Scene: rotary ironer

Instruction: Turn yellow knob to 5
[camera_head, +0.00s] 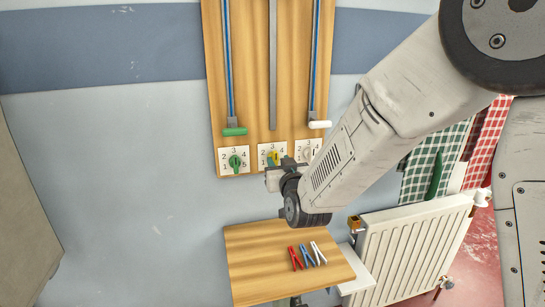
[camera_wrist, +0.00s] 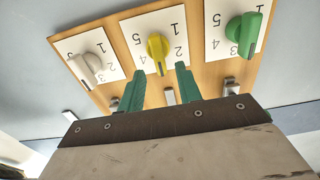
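The yellow knob (camera_head: 273,156) sits on a white numbered plate, the middle of three on the wooden wall board. In the wrist view the yellow knob (camera_wrist: 157,48) shows just beyond my fingertips, roughly midway between them, and the plate appears turned over. I cannot tell surely which number its pointer faces. My gripper (camera_wrist: 157,85) has two green fingers spread apart with nothing between them. In the head view my gripper (camera_head: 273,168) is just below the yellow knob and hides the lower part of its plate.
A green knob (camera_head: 235,161) and a white knob (camera_wrist: 87,67) flank the yellow one. Sliders with a green handle (camera_head: 235,131) and a white handle (camera_head: 320,124) are above. A wooden shelf (camera_head: 245,270) below bears red, blue and white pegs. A radiator (camera_head: 415,250) stands right.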

